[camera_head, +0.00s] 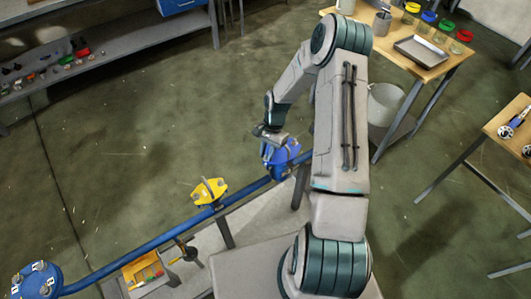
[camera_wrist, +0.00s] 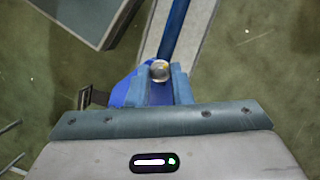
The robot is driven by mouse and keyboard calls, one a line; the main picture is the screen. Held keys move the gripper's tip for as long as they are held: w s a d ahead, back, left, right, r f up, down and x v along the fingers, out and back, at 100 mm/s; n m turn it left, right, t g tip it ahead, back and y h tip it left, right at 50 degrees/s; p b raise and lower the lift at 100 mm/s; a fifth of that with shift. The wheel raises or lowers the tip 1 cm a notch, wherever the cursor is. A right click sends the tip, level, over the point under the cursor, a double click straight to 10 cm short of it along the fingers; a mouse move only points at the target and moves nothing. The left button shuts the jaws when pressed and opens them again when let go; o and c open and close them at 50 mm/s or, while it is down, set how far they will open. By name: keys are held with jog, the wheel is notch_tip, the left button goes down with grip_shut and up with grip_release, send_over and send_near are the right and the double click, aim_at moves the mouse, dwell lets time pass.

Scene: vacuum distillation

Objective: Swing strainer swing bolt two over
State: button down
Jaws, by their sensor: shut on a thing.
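The blue strainer body (camera_head: 285,157) sits at the upper right end of the blue pipe, partly hidden by my gripper and arm. My gripper (camera_head: 270,139) is right at its upper left side. In the wrist view my gripper (camera_wrist: 161,88) is shut, with a round, shiny metal end (camera_wrist: 160,70) between its fingertips. I take this to be the swing bolt's end; the rest of the bolt is hidden. Blue strainer surface (camera_wrist: 123,92) shows beside and behind the fingers. I cannot make out the bolt's tilt or the other swing bolts.
The blue pipe (camera_head: 155,243) runs down left past a yellow fitting (camera_head: 209,191) to a blue bolted flange (camera_head: 37,281). A yellow tray (camera_head: 143,272) lies below the pipe. A wooden table (camera_head: 440,62) with a metal tray and jars stands upper right. Open floor lies left.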

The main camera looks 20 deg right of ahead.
jog(key=shift+w+d+y, duration=0.1)
jog(key=shift+d+y, duration=0.2)
jog(key=shift+d, duration=0.2)
jog(key=c, duration=1.5)
grip_release()
jog(key=shift+d, duration=0.1)
jog(key=shift+c, duration=0.2)
jog(key=shift+a, duration=0.2)
jog(key=shift+r, duration=0.15)
jog(key=b+v, duration=0.3)
jog(key=v, duration=1)
jog(key=shift+w+d+r, duration=0.15)
jog(key=shift+d+r, duration=0.1)
jog(key=shift+d, duration=0.05)
